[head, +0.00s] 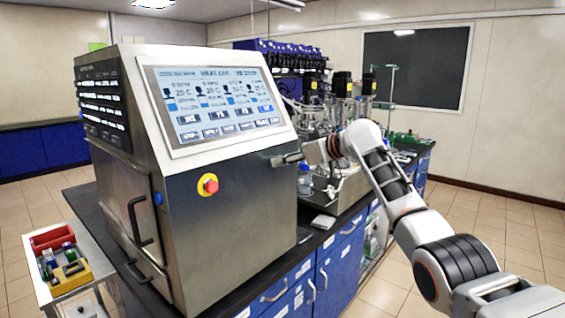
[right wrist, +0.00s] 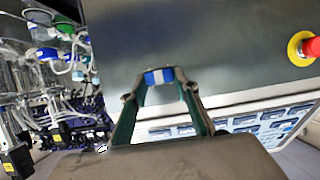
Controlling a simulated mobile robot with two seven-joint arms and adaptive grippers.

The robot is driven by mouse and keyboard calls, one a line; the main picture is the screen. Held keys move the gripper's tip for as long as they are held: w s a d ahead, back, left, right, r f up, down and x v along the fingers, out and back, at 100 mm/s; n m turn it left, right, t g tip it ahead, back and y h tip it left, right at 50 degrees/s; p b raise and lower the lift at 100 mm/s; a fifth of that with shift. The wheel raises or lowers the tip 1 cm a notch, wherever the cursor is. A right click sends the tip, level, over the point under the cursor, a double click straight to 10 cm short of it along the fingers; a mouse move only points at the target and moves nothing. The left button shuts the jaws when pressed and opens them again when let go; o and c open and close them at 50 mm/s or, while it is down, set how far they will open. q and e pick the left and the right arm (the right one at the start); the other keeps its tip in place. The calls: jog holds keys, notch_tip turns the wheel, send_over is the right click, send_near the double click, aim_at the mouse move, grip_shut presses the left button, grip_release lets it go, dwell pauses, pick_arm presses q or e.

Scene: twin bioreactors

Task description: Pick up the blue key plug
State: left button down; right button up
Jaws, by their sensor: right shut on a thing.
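The blue key plug (right wrist: 158,76) shows in the right wrist view as a small blue block with a pale middle band. It sits between the fingertips of my right gripper (right wrist: 160,83), which is shut on it. Behind it is the plain steel front of the control cabinet; I cannot tell whether the plug touches that face. In the head view my right gripper (head: 288,160) is at the right edge of the cabinet (head: 240,215), just below the screen's lower right corner. The plug cannot be made out there. My left gripper is not in view.
A red emergency button on a yellow ring (head: 208,184) sits on the cabinet front, left of my right gripper. Glass bioreactor vessels and tubing (head: 320,115) crowd the bench behind the gripper. A side cart (head: 38,280) with red and yellow trays stands at lower left.

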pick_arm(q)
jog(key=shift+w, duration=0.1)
